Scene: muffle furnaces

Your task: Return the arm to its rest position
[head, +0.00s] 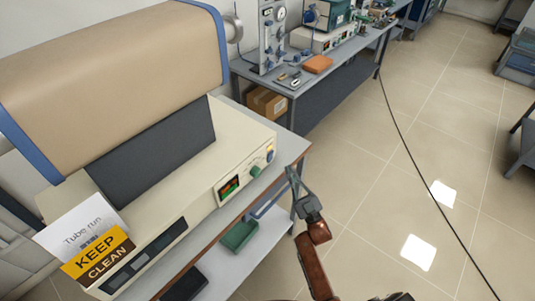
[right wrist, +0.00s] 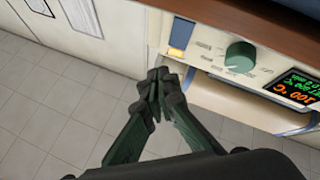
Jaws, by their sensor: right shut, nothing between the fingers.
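My right gripper (head: 294,176) is shut and empty, just off the right end of the furnace bench in the head view. In the right wrist view its fingertips (right wrist: 160,90) meet, with nothing between them. The tube furnace (head: 115,75) is a tan cylinder with blue end rims on a cream base (head: 205,190). Its green knob (head: 255,171) and lit display (head: 229,188) face the gripper side. The knob also shows in the right wrist view (right wrist: 240,57), apart from the fingers, with the lit display (right wrist: 296,92) beside it. My left gripper is not in view.
The furnace bench (head: 290,150) has a lower shelf with a green box (head: 239,234). A second bench (head: 290,88) with instruments and an orange item (head: 317,64) stands at the back. A cardboard box (head: 266,103) lies below. A black cable (head: 402,135) crosses otherwise open tiled floor on the right.

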